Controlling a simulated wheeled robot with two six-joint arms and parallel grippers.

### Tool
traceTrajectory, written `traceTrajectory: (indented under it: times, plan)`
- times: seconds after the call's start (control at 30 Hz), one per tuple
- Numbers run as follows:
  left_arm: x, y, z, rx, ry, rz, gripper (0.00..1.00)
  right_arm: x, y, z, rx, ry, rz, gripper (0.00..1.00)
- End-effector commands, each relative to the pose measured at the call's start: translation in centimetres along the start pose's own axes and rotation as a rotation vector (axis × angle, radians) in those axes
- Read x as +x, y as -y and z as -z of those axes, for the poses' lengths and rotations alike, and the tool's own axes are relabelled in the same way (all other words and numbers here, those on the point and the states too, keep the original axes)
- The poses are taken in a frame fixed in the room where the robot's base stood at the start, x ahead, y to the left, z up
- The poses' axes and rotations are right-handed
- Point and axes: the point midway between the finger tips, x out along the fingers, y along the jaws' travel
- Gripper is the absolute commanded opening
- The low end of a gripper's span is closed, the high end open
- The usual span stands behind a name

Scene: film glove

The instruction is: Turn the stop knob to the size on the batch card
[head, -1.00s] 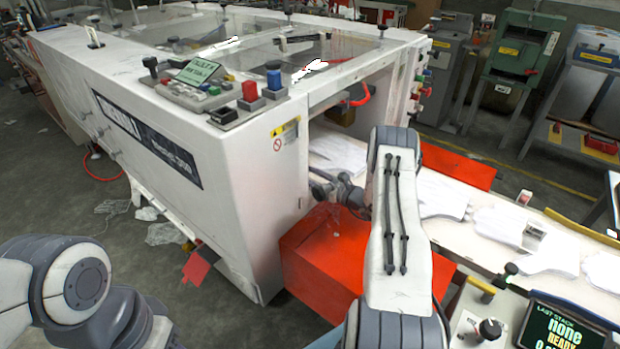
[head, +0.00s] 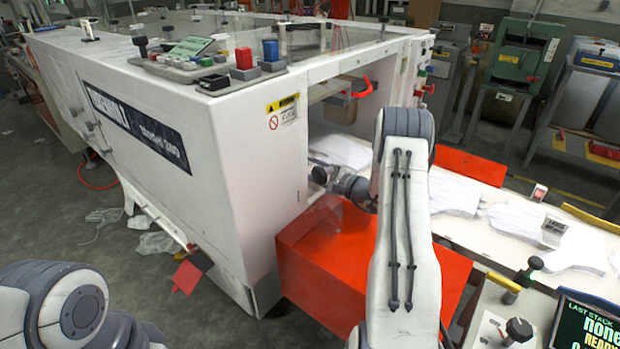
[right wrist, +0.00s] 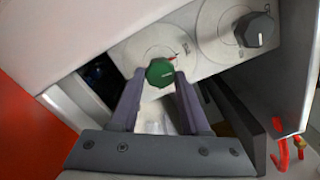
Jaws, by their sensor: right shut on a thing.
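In the right wrist view my right gripper (right wrist: 160,88) is shut on a green knob (right wrist: 160,71), with a finger on each side of it. The knob sits on a pale panel with a round scale and a small red mark at its upper right. A dark grey knob (right wrist: 254,29) with its own ring is on the same panel to the right. In the head view my right arm reaches to the machine's (head: 250,160) open end; its fingers and the green knob are hidden there. I cannot make out a readable batch card. Only my left arm's upper part shows at lower left.
A red guard box (head: 350,255) stands below the opening. A conveyor (head: 470,228) with white glove shapes runs to the right. A control panel with a black knob (head: 518,329) and a screen (head: 583,328) reading "LAST STACK none READY" is at lower right. A red hook (right wrist: 290,150) hangs near the gripper.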

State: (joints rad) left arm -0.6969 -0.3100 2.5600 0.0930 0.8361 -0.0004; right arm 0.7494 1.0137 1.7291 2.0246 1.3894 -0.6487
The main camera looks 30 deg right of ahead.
Motion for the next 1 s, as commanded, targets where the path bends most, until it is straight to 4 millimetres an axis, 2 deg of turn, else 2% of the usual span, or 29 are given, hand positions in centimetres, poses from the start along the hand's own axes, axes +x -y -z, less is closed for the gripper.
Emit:
traceTrajectory:
  times: [0.03, 0.3, 0.83, 0.87, 0.9, 0.93, 1.0]
  plan:
    - [0.9, 0.1, -0.1, 0.0, 0.0, 0.0, 0.5, -0.1, -0.4, 0.2, -0.024, 0.0, -0.001, 0.0]
    - [2.2, 0.2, -0.1, 0.0, 0.0, 0.0, 0.5, -0.1, -0.2, 0.1, -0.112, -0.001, -0.003, 0.0]
    - [2.3, 0.2, -0.1, 0.0, 0.0, 0.0, 0.5, -0.1, -0.1, 0.0, -0.132, 0.0, -0.004, 0.0]
    - [2.3, 0.2, -0.1, 0.0, 0.0, 0.0, 0.5, -0.1, -0.1, 0.0, -0.132, 0.0, -0.004, 0.58]
    - [2.3, 0.2, -0.1, 0.0, 0.0, 0.0, 0.5, -0.1, -0.1, 0.0, -0.132, 0.0, -0.004, 0.73]
    - [2.3, 0.2, -0.1, 0.0, 0.0, 0.0, 0.5, -0.1, -0.1, 0.0, -0.132, 0.0, -0.003, 0.76]
    - [2.3, 0.2, -0.1, 0.0, 0.0, 0.0, 0.5, -0.1, -0.1, 0.0, -0.132, -0.001, -0.003, 0.76]
